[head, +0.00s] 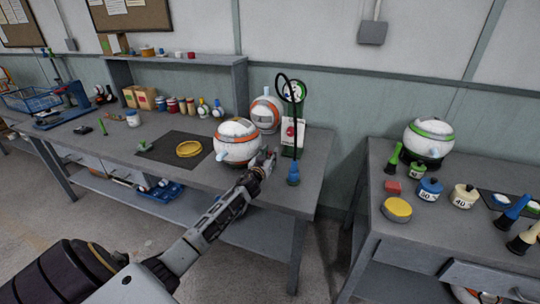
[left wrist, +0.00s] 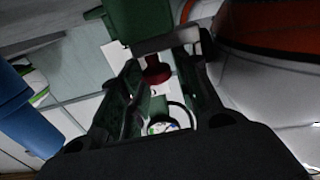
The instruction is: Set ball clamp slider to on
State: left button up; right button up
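The stand with a white plate and red part (head: 291,132) is at the right end of the long workbench. A black hose loop rises above it. My left gripper (head: 265,162) is just left of the stand, beside the orange-striped white ball (head: 237,143). In the left wrist view the fingers of my left gripper (left wrist: 168,85) are apart. A red knob (left wrist: 157,72) on the white plate shows in the gap between them, below a green block (left wrist: 140,20). I cannot tell whether the fingers touch the knob. Which part is the clamp slider is not clear. My right gripper is not in view.
A blue nozzle (head: 293,172) stands right of my gripper. A second white-orange ball device (head: 267,110) is behind. The right table (head: 377,250) holds weights and a green-striped ball, with a gap between the tables.

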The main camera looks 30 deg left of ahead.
pick_arm(q)
jog(key=shift+s+d, duration=0.1)
jog(key=shift+s, duration=0.15)
jog(key=shift+v, duration=5.75)
jog(key=shift+s+f, duration=0.15)
